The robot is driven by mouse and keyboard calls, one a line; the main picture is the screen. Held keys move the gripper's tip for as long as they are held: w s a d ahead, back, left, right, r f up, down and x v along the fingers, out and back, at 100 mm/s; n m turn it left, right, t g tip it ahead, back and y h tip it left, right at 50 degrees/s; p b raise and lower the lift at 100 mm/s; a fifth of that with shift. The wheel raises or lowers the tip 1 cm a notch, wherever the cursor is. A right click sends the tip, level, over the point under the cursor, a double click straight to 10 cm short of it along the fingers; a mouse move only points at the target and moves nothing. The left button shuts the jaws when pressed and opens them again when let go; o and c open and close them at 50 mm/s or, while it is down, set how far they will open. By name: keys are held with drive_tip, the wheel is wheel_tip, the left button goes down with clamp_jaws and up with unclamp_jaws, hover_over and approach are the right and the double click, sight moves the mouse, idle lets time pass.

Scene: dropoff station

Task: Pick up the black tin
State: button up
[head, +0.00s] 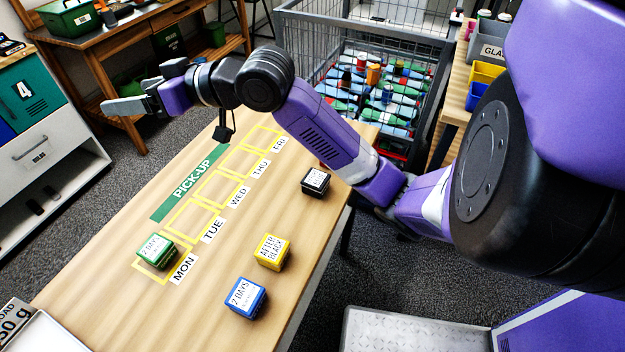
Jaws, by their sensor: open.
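The black tin (315,182) is a small dark box with a white label on top. It sits on the wooden table near its right edge, below my forearm in the picture and beside the THU and WED labels. My gripper (128,106) is at the upper left, raised and pointing left, well away from the black tin. Its grey fingers are open, and nothing shows between them.
A green tin (155,250) sits at the MON square. A yellow tin (272,250) and a blue tin (245,297) stand on the table (110,262) to the right of the day labels. A wire cage trolley (390,35) stands behind the table.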

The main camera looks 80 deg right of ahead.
drive_tip(key=s+d+f+g, duration=0.5)
drive_tip(key=s+f, duration=0.1)
drive_tip(key=f, duration=0.3)
drive_tip(key=m+g+p, duration=0.1)
drive_tip(key=g, duration=0.9)
hover_over(316, 177)
drive_tip(key=w, duration=0.1)
drive_tip(key=f, duration=1)
drive_tip(key=shift+w+a+f, duration=0.15)
drive_tip(key=shift+a+f, duration=0.2)
drive_tip(key=shift+f, duration=0.05)
drive_tip(key=shift+s+d+f+g, duration=0.15)
drive_tip(key=shift+s+f, duration=0.1)
drive_tip(key=shift+f, duration=0.35)
drive_tip(key=shift+s+a+f+g, duration=0.15)
drive_tip(key=shift+s+f, duration=0.1)
drive_tip(key=shift+f, duration=0.3)
drive_tip(key=f, duration=0.5)
drive_tip(key=shift+s+d+f+p, duration=0.15)
drive_tip(key=shift+d+f+p, duration=0.15)
drive_tip(key=shift+c, duration=0.5)
drive_tip(key=c, duration=1.4)
